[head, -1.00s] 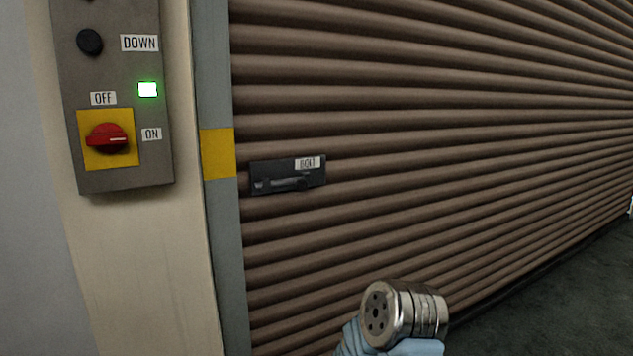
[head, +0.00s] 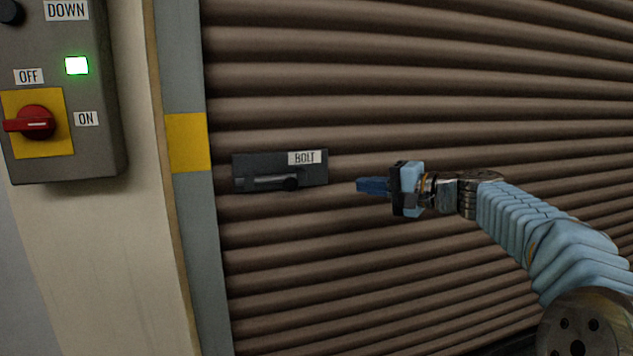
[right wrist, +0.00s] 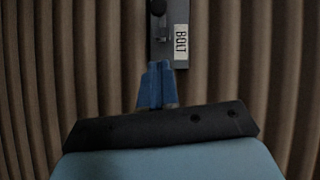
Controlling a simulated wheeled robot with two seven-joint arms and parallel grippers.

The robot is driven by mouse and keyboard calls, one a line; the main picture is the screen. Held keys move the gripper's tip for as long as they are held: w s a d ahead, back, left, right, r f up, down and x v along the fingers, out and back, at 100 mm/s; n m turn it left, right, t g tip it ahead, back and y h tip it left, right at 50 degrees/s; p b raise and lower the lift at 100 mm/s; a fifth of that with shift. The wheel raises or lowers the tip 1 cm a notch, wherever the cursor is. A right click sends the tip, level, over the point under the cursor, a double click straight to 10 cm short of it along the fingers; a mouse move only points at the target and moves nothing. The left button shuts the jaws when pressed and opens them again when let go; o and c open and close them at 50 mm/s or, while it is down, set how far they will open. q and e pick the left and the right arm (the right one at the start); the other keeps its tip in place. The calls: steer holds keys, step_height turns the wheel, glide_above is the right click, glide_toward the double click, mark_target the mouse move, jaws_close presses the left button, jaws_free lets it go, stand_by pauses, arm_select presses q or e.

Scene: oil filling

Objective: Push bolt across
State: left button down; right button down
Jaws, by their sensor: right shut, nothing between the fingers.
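The bolt (head: 265,182) is a grey bar with a dark knob (head: 291,183) at its right end. It sits on a dark plate (head: 243,163) labelled BOLT on the brown roller shutter. My right gripper (head: 360,186) has blue fingers that are shut and empty. In the head view it is to the right of the plate, pointing left at about the bolt's height. In the right wrist view the fingers (right wrist: 158,68) point toward the plate (right wrist: 181,58), with the knob (right wrist: 158,7) near the top edge. Contact with the bolt does not show. My left gripper is out of view.
The ribbed shutter (head: 420,90) fills most of the view. A grey door rail (head: 190,240) with a yellow band stands left of the plate. A control box (head: 90,150) at the left has a red switch (head: 32,123) and a lit green light (head: 77,66).

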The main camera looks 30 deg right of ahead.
steer(key=shift+s+r, duration=0.1)
steer(key=shift+r, duration=0.25)
steer(key=s+a+p+x, duration=0.1)
steer(key=a+p+x, duration=0.1)
steer(key=x, duration=1.1)
steer(key=shift+a+p, duration=0.2)
steer(key=shift+p, duration=0.1)
